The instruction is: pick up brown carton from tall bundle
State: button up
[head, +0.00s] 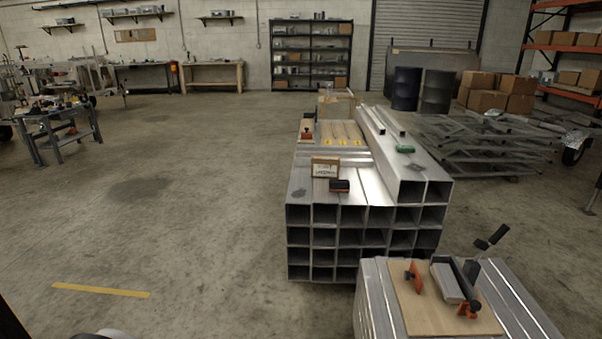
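A small brown carton (325,168) with dark print on its front stands on top of the tall bundle (297,215) of square aluminium tubes, near its front edge. A dark, red-marked object (340,186) lies just in front of the carton, to its right. A larger brown box (337,106) stands at the far end of the bundle; part of it is hidden. My gripper is not in view.
A lower bundle (508,292) at the bottom right carries a wooden board (436,314) with clamps and tools. The floor left of the tall bundle is clear.

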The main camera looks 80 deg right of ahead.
aim_at(322, 166)
jog(key=i+j+z, duration=0.2)
jog(key=z, duration=1.1)
jog(key=l+z, duration=0.1)
jog(key=z, duration=0.35)
jog(key=k+l+z, duration=0.1)
jog(key=z, duration=0.4)
jog(key=l+z, duration=0.1)
jog(key=z, duration=0.35)
jog(key=l+z, duration=0.15)
jog(key=z, duration=0.35)
jog(key=i+j+z, duration=0.1)
jog(key=z, duration=0.25)
jog(key=i, duration=0.05)
